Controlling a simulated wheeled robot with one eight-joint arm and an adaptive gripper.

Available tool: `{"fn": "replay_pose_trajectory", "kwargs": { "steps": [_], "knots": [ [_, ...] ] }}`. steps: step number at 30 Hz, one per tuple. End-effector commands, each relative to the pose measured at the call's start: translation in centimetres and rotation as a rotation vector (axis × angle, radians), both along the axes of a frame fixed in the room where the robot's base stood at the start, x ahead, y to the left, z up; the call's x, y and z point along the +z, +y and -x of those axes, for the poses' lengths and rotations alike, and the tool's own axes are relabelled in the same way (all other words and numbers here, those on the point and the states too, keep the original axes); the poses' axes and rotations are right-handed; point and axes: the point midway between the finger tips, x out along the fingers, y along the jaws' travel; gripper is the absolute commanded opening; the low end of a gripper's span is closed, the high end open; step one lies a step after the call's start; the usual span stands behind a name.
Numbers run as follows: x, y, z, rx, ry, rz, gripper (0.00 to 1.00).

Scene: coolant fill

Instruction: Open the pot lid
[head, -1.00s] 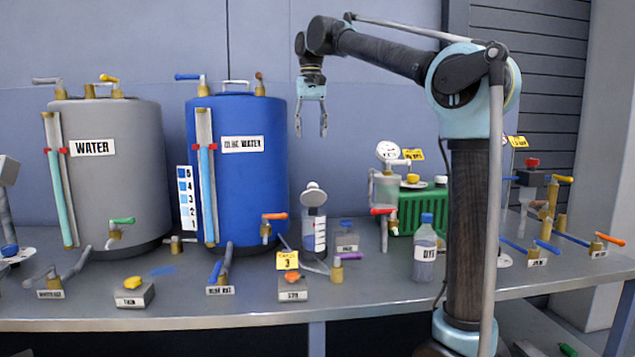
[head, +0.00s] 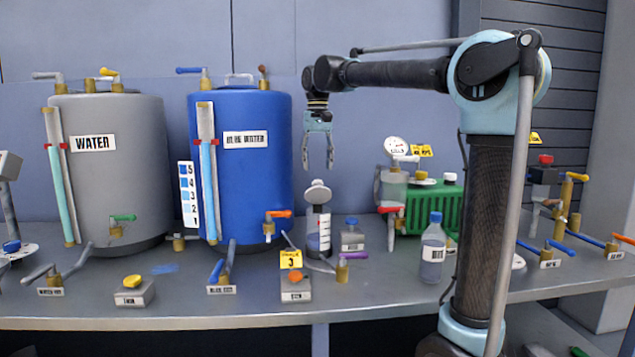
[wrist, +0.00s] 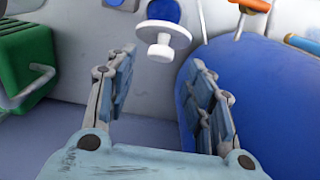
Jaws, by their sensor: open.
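The small clear pot (head: 318,235) with dark markings and bluish contents stands on the bench, right of the blue tank. Its pale round lid (head: 318,192) shows at its top and looks tilted up rather than flat. In the wrist view the white lid with its knob (wrist: 161,45) lies ahead of the fingertips, with a round blue patch (wrist: 163,10) just beyond it. My gripper (head: 318,165) is open and empty, pointing down above and a little behind the lid. It does not touch the lid.
The blue tank (head: 237,185) stands close on the left, and at right in the wrist view. A green ribbed box (head: 430,208) is to the right. A small blue-capped container (head: 352,235) and a clear bottle (head: 433,250) stand nearby. Valves line the bench front.

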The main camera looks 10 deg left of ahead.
Motion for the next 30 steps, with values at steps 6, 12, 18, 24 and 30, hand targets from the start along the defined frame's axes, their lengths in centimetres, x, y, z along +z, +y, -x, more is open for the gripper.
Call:
{"fn": "replay_pose_trajectory", "kwargs": {
  "steps": [6,12,18,24,30],
  "knots": [
    [-3.5,0.0,0.0,0.0,0.0,0.0,0.48],
    [-5.4,0.0,0.0,0.0,0.0,0.0,0.48],
    [-6.0,0.0,0.0,0.0,0.0,0.0,0.48],
    [-6.0,0.0,0.0,0.0,0.0,0.0,0.48],
    [-5.9,0.0,0.0,0.001,0.0,0.0,0.05]
  ]
}}
